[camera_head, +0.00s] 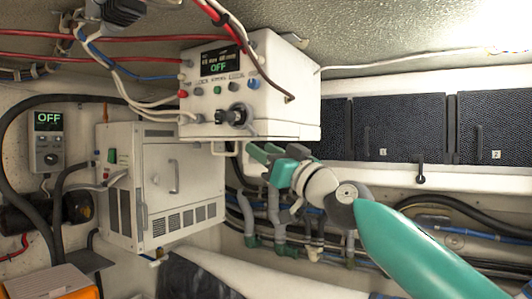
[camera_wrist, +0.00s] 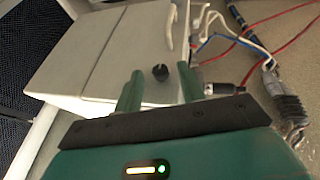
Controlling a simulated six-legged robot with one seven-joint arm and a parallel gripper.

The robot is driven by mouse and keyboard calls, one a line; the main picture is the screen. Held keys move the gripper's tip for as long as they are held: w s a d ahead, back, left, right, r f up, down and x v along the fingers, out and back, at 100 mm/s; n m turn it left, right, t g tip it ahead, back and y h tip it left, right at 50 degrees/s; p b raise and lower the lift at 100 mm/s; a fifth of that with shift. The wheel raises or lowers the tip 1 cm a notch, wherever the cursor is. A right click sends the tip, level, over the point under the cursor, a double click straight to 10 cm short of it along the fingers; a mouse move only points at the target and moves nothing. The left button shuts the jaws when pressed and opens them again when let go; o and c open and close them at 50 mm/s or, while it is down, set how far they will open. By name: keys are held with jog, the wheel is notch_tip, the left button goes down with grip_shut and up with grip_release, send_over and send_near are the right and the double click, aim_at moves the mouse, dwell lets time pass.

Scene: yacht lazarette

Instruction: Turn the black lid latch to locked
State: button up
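My gripper (camera_head: 262,152) has green fingers and is just below the front right of the white upper control box (camera_head: 295,85). In the wrist view its two fingers (camera_wrist: 160,90) are apart with nothing between their tips. A small black knob (camera_wrist: 160,72) on a white box face shows in the gap beyond them; I cannot tell whether it is the latch. In the head view a black latch-like piece (camera_head: 420,173) hangs at the white ledge under the dark locker lids, well right of my gripper. Its lock state cannot be read.
A black rotary knob (camera_head: 236,115) is on the upper box front, under a screen reading OFF. A white cabinet (camera_head: 165,185) stands lower left. Dark mesh lids (camera_head: 400,128) line the right wall. Red cables (camera_head: 110,35) and grey pipes (camera_head: 274,215) crowd the space around my gripper.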

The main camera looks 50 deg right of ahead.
jog(key=shift+c, duration=0.3)
grip_shut()
jog(key=shift+n+y, duration=0.3)
jog(key=shift+y, duration=0.3)
jog(key=n+g+y, duration=0.5)
jog(key=g+y, duration=0.1)
jog(key=y, duration=0.2)
jog(key=w+d+n+g+y, duration=0.1)
jog(key=n+g+y, duration=0.4)
jog(key=y, duration=0.3)
jog(key=w+d+n+g+y, duration=0.1)
jog(key=n+g+y, duration=0.5)
jog(key=y, duration=0.3)
jog(key=shift+d+n+g, duration=0.25)
jog(key=shift+n+g, duration=0.05)
jog(key=shift+n, duration=0.2)
jog(key=shift+n+g, duration=0.3)
jog(key=shift+g, duration=0.2)
